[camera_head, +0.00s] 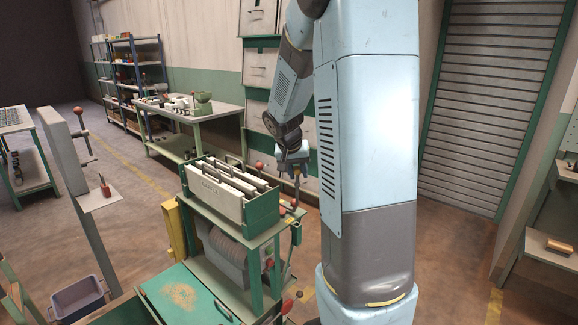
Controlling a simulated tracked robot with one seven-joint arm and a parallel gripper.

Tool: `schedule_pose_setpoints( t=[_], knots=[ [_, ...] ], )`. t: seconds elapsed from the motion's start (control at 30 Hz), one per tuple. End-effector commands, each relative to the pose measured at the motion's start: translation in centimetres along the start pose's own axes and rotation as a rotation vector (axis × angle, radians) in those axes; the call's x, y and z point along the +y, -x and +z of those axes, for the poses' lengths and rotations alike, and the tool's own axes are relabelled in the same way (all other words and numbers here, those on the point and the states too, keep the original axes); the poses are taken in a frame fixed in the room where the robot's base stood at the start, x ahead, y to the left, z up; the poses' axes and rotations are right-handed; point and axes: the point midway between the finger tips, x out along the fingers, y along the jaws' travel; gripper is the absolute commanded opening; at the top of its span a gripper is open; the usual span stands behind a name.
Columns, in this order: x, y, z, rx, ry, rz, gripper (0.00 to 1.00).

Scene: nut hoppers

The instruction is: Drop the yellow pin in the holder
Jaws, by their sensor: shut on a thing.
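My gripper (295,198) points down, just right of the green-framed hopper box (262,212) on the stand. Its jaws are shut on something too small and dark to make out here. I cannot pick out a yellow pin for certain; it may be the thing in the jaws. No holder shows clearly either. The box holds several upright pale panels and has lettering on its front. My arm column hides what lies right of and behind the gripper.
A green tray (205,306) is in front. A grey workbench (190,112) stands behind, and a blue bin (78,301) lies at lower left. Open floor shows left of the stand.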

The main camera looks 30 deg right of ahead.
Motion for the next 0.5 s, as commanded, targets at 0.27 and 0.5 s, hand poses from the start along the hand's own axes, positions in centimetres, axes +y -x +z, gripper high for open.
schedule_pose_setpoints(
  t=[0.27, 0.5],
  knots=[
    [-0.1, -1.3, 0.8, -0.003, -0.001, 0.003, 0.01],
    [-0.7, -3.3, 1.7, -0.002, 0.002, 0.001, 0.01]
  ],
)
